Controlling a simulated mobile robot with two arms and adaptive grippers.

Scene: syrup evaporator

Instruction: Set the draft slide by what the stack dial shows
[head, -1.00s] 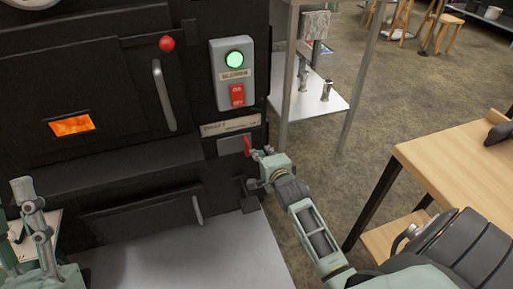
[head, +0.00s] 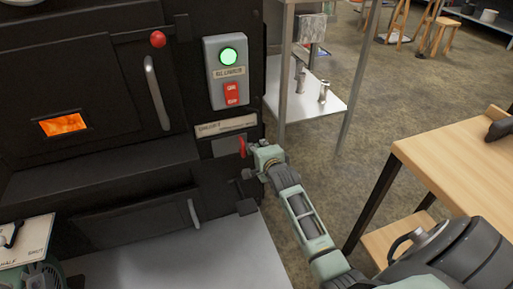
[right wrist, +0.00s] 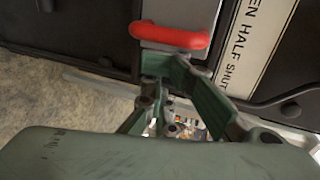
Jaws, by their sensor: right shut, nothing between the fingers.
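The draft slide's red handle (head: 242,147) stands out from a grey plate under the draft label (head: 226,126) on the black evaporator front. In the right wrist view the red handle (right wrist: 170,36) lies just beyond my fingers, beside a scale (right wrist: 262,50) reading "…EN HALF SHUT". My right gripper (head: 254,149) is shut and empty, close at the handle's right side; whether it touches cannot be told. A white card (head: 28,240) at lower left shows "HALF" and "SHUT" with a black piece on it. The stack dial is not recognisable in view. My left gripper's fingers are not visible.
A control box with a lit green lamp (head: 228,56) and red switch (head: 232,93) is above the label. A firebox door handle (head: 157,93) sticks out to its left. A metal stand (head: 318,110) and a wooden table (head: 455,165) are at the right, with floor between.

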